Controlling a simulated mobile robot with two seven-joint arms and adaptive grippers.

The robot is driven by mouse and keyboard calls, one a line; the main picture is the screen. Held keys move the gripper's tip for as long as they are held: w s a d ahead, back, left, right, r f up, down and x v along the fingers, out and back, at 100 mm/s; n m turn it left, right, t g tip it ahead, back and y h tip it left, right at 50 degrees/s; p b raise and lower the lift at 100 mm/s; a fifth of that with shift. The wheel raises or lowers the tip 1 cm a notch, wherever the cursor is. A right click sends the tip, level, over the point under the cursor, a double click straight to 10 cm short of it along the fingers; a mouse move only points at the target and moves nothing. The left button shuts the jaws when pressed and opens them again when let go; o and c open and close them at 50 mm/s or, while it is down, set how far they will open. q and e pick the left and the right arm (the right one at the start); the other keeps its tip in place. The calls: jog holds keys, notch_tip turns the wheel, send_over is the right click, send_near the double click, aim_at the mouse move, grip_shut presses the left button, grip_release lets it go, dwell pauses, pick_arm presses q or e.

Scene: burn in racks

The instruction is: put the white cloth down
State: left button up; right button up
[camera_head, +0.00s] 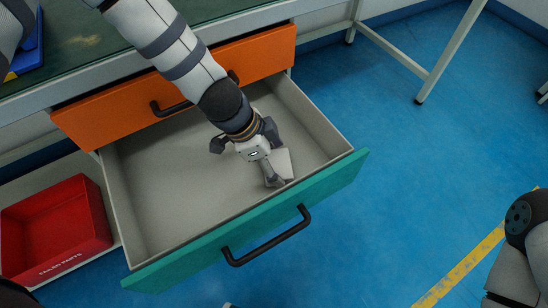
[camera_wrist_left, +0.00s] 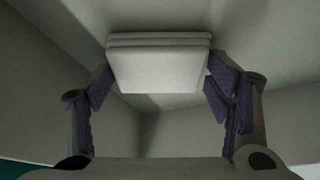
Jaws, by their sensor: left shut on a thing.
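The white cloth (camera_wrist_left: 160,67) is a folded, layered pad, held between the two fingers of my left gripper (camera_wrist_left: 158,82) in the left wrist view. In the head view the cloth (camera_head: 284,163) shows as a pale piece at the fingers of my left gripper (camera_head: 272,163). The gripper is shut on it and reaches down into the open drawer (camera_head: 160,190), towards its right side. The drawer has a grey inside and a teal front. I cannot tell whether the cloth touches the drawer floor. My right gripper does not show.
An orange drawer (camera_head: 110,108) above is closed, under the green bench top (camera_head: 85,50). A red bin (camera_head: 55,225) marked for failed parts stands at the left. The drawer walls surround my left gripper. The drawer's left part is empty. Blue floor (camera_head: 400,150) is clear at the right.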

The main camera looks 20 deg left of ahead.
pick_arm(q)
jog(key=o, duration=1)
jog(key=shift+f, duration=0.1)
jog(key=shift+o, duration=0.2)
jog(key=shift+r, duration=0.25)
jog(key=p+v, duration=0.3)
jog(key=v, duration=0.9)
jog(key=shift+p, duration=0.3)
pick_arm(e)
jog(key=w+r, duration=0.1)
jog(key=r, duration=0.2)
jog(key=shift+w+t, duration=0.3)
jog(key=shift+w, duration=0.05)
